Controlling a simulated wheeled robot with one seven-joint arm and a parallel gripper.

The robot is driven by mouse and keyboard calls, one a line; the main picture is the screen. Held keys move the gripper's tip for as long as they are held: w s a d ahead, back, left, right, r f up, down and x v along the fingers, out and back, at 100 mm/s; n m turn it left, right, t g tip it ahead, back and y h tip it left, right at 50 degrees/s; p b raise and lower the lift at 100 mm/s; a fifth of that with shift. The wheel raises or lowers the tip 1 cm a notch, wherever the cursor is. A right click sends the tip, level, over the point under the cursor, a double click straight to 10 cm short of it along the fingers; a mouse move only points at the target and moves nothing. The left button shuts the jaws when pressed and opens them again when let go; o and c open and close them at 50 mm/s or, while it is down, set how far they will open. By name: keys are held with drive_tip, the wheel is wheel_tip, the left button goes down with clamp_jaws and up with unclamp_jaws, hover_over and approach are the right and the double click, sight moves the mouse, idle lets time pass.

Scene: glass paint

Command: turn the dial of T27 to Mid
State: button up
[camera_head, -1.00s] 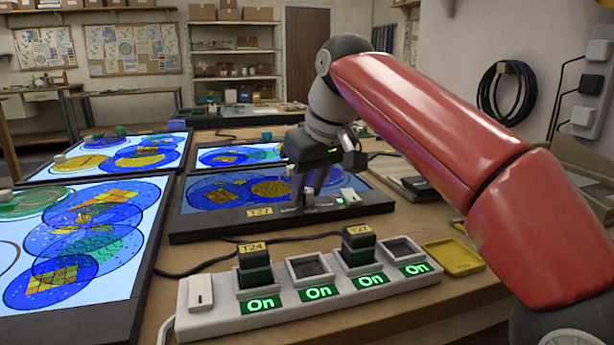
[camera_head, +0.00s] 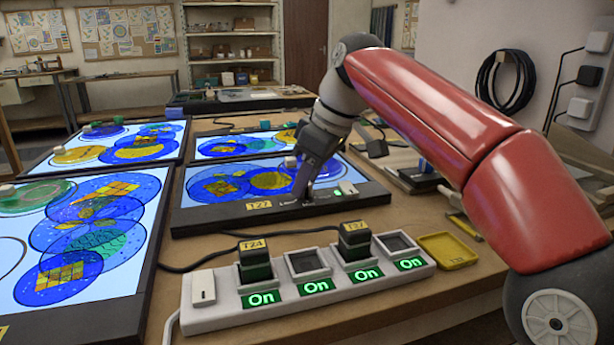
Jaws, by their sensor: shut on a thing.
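The light panel T27 (camera_head: 216,221) lies flat on the bench in the middle of the picture, with its yellow T27 label (camera_head: 259,205) on the front frame. Its screen is lit, with blue and orange discs on it. My gripper (camera_head: 304,198) points down at the front frame, right of the label, and is shut on the dial there. The dial is hidden by the fingers, so its setting does not show. Small white lettering shows beside the fingers, too small to read surely. A green light (camera_head: 337,193) and a white switch (camera_head: 348,188) sit just right of the gripper.
A white power strip (camera_head: 210,318) with plugs T24 (camera_head: 254,258) and T27 (camera_head: 354,238) and several green "On" signs stands in front. A yellow tray (camera_head: 447,248) lies at its right. Other lit panels (camera_head: 80,240) lie left and behind.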

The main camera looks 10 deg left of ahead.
drive_tip(key=o, duration=1)
drive_tip(key=shift+v, duration=3.9)
